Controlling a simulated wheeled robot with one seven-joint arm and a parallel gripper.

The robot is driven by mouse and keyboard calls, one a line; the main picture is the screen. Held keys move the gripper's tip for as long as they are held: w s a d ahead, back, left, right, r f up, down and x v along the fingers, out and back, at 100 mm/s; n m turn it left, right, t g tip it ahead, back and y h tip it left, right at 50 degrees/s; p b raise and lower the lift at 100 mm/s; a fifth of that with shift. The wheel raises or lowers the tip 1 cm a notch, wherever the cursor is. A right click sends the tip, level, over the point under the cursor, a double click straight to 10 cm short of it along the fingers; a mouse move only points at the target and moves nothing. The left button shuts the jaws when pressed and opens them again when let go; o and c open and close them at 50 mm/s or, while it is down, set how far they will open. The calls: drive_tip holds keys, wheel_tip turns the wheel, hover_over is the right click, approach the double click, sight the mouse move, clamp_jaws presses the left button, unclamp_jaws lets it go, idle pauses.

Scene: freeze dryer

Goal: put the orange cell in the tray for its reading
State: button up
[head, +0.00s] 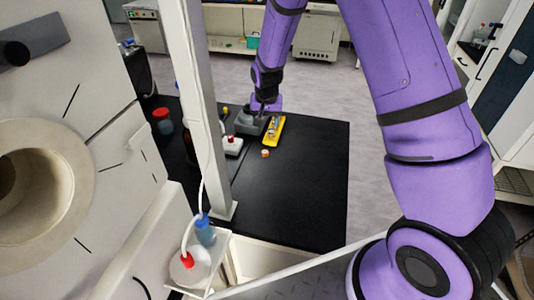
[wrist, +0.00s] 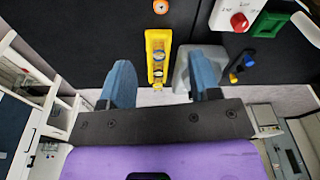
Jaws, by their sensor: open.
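The orange cell (wrist: 160,5) is a small round piece with a pale top at the upper edge of the wrist view. In the head view the orange cell (head: 265,153) stands on the black bench, in front of a yellow tray (head: 273,130). In the wrist view the long yellow tray (wrist: 149,48) holds several small round pieces. My gripper (wrist: 162,66) is open and empty, with its blue fingers either side of the tray's near end in the picture. In the head view my gripper (head: 262,108) is over the far part of the bench, its fingers hard to make out.
A grey block (wrist: 183,75) is beside the tray, partly hidden by my right finger. A white box with a red knob (wrist: 238,22) and a blue, yellow and black piece (wrist: 243,66) are further right. A white post (head: 205,110) rises left. The bench's right side (head: 305,185) is clear.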

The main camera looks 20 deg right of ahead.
sight(265, 152)
drive_tip(key=f, duration=0.5)
drive_tip(key=w+f, duration=0.1)
drive_tip(key=f, duration=0.4)
drive_tip(key=w+f, duration=0.1)
drive_tip(key=f, duration=0.4)
drive_tip(key=shift+w+d+f, duration=0.15)
drive_tip(key=shift+f, duration=0.2)
drive_tip(key=shift+c, duration=0.5)
clamp_jaws()
drive_tip(key=shift+r, duration=0.15)
